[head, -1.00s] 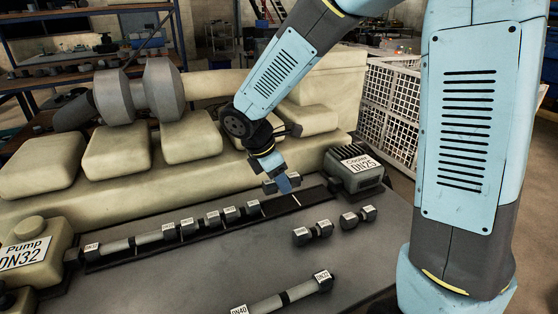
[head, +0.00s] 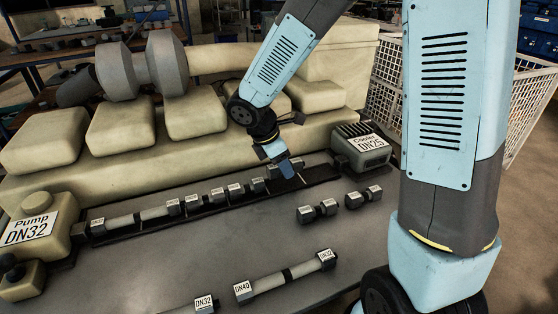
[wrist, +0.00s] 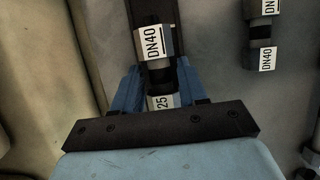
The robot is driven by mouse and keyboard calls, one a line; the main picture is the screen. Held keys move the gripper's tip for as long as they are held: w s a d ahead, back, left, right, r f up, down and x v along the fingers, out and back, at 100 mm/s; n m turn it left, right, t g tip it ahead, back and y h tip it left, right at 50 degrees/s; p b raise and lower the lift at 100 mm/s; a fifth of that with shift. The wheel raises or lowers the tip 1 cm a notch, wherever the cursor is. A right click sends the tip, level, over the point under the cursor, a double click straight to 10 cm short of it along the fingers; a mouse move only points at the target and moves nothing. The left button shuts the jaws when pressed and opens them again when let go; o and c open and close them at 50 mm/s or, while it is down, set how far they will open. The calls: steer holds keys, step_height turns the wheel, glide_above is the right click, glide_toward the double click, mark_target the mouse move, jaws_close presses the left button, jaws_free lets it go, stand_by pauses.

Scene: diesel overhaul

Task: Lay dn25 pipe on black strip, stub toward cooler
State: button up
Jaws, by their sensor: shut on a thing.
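My gripper (head: 286,170) is shut on a short fitting (wrist: 160,102) over the black strip (head: 318,176), just right of the row of parts lying there. In the wrist view my gripper (wrist: 157,78) has a finger on each side of its dark middle. The nearer end carries a label ending in "25"; the farther end appears to read DN40. My fingers hide much of it in the head view, so I cannot tell whether it touches the strip. The cooler (head: 362,148), labelled DN25, stands at the strip's right end, with bare strip before it.
Two loose fittings (head: 318,210) (head: 364,197) lie on the grey bench in front of the strip. A longer pipe (head: 285,277) labelled DN40 and DN32 lies nearer. The pump (head: 38,230), labelled DN32, is at the left. The beige engine (head: 140,170) rises behind the strip.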

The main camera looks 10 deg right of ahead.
mark_target(283, 184)
steer(key=shift+f, duration=1.7)
steer(key=shift+s+f, duration=0.1)
steer(key=shift+f, duration=0.1)
steer(key=o, duration=1)
steer(key=shift+o, duration=1.5)
steer(key=v, duration=1.4)
steer(key=shift+f, duration=0.1)
